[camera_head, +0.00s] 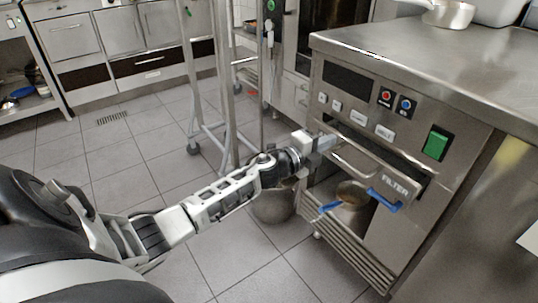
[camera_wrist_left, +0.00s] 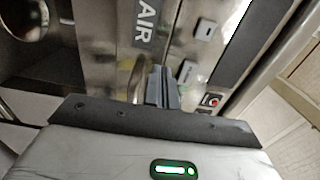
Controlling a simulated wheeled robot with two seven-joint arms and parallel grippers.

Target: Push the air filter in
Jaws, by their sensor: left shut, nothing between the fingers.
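The air filter (camera_head: 372,163) is a long metal strip in a slot across the front of the steel machine, below its buttons. The word FILTER shows at its right end, and part of the label, AIR, shows in the left wrist view (camera_wrist_left: 145,22). My left gripper (camera_head: 328,143) is at the filter's left end, close to the front panel. Its fingers are shut together and empty, and they also show in the left wrist view (camera_wrist_left: 162,87). I cannot tell whether the fingertips touch the filter. My right gripper is not in view.
Below the filter, an open rack (camera_head: 345,248) holds a pot (camera_head: 350,213) and blue-handled utensils (camera_head: 384,200). A grey bin (camera_head: 273,205) stands on the floor beside it. A wheeled metal trolley (camera_head: 228,90) stands behind my left arm. Tiled floor (camera_head: 110,165) is clear at left.

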